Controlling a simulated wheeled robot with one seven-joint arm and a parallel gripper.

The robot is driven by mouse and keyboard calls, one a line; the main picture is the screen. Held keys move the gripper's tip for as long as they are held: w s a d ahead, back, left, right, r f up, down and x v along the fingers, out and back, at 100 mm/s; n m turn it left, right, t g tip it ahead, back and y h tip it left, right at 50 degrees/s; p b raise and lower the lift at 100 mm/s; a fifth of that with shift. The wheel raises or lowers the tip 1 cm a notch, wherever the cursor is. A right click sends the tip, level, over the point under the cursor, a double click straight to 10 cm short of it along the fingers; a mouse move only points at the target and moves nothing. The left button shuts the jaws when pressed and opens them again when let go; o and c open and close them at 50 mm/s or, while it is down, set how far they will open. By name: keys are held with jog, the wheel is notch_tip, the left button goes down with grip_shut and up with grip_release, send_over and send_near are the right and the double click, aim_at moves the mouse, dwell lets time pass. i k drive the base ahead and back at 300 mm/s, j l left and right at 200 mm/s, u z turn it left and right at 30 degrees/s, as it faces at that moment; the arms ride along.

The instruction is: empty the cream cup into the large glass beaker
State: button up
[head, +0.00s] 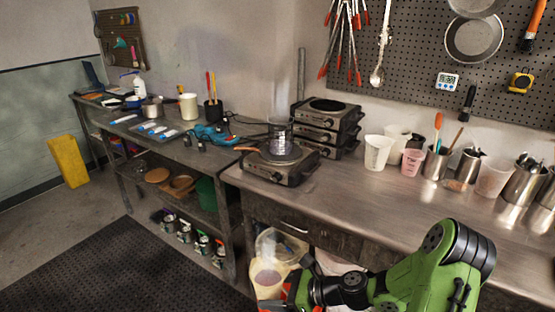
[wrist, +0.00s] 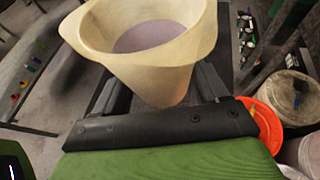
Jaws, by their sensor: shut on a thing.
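The cream cup (wrist: 150,75) is held between the two fingers of my gripper (wrist: 160,92) in the wrist view. Its wide mouth faces up and a dull purple-grey content shows inside. In the head view the cup (head: 262,290) is low in the picture, in front of the bench, with my gripper (head: 288,290) at its right side. The large glass beaker (head: 280,136) stands on a hot plate (head: 277,166) at the left end of the bench, well apart from the cup. What the beaker holds is too small to tell.
Stacked hot plates (head: 327,125) stand behind the beaker. White cups (head: 377,152), a pink cup (head: 412,162) and metal tool pots line the bench's back. The bench front (head: 350,195) is clear.

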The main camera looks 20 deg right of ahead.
aim_at(280, 134)
jog(key=i+j+z, duration=0.15)
jog(key=j, duration=0.25)
jog(key=i+j+z, duration=0.15)
jog(key=j, duration=0.2)
jog(key=i+j+z, duration=0.15)
jog(key=j, duration=0.25)
jog(key=j+z, duration=0.1)
jog(key=j, duration=0.35)
jog(key=i+j+z, duration=0.15)
jog(key=j, duration=0.2)
jog(key=i+j+z, duration=0.15)
jog(key=j, duration=0.25)
jog(key=i+j+z, duration=0.1)
jog(key=j, duration=0.25)
jog(key=i+j+z, duration=0.15)
jog(key=j, duration=0.3)
jog(key=i, duration=0.1)
